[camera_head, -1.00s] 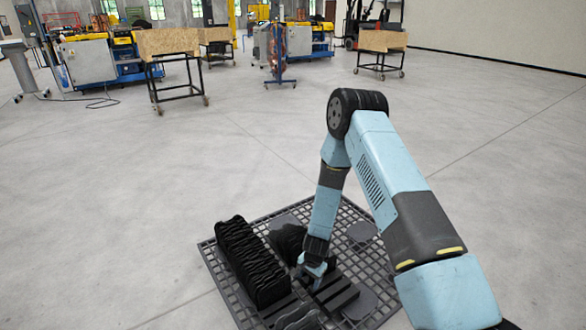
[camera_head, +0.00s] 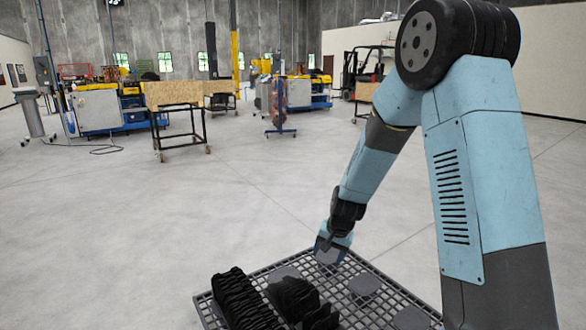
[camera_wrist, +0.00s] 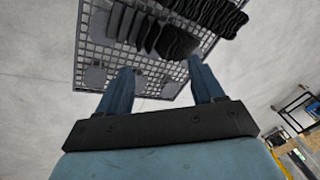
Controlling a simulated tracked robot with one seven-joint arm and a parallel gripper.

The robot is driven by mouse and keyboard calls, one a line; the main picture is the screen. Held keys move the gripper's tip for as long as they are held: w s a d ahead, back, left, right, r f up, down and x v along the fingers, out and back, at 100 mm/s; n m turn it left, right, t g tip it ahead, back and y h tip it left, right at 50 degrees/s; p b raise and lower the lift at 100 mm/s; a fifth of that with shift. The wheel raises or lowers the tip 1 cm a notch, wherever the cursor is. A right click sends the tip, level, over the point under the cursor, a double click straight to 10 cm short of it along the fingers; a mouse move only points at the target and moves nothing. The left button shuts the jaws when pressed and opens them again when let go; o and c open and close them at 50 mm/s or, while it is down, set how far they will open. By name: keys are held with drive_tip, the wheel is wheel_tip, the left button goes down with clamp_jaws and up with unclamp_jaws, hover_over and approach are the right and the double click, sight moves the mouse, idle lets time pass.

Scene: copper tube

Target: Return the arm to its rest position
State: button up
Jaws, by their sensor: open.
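My arm shows in the head view, bent at a high elbow on the right. My gripper (camera_head: 332,250) hangs above the far part of a dark grid platform (camera_head: 204,300). In the wrist view, the two blue fingers of my gripper (camera_wrist: 163,90) are spread apart with nothing between them. The grid platform (camera_wrist: 84,50) lies beyond and below the fingertips. A row of black ridged pieces (camera_head: 242,298) and a second group of black pieces (camera_head: 304,300) stand on the grid, clear of the gripper.
Flat grey discs (camera_head: 364,284) lie on the grid. The concrete floor (camera_head: 130,240) around it is open. Farther off stand a wood-topped cart (camera_head: 172,94), blue and yellow machines (camera_head: 110,108) and a forklift (camera_head: 366,72).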

drive_tip(key=s+d+r+n+t, duration=0.1)
drive_tip(key=s+d+r, duration=0.4)
drive_tip(key=r, duration=0.6)
drive_tip(key=s+d+r+n+t, duration=0.1)
drive_tip(key=s+d+r+n, duration=0.1)
drive_tip(key=s+r, duration=0.7)
drive_tip(key=s+d+r+h, duration=0.1)
drive_tip(key=s+d+r, duration=0.2)
drive_tip(key=s, duration=0.5)
drive_tip(key=s+d+r+n+h, duration=0.1)
drive_tip(key=s+d+r, duration=0.2)
drive_tip(key=s+r, duration=0.3)
drive_tip(key=shift+s+t, duration=0.4)
drive_tip(key=shift+s, duration=0.75)
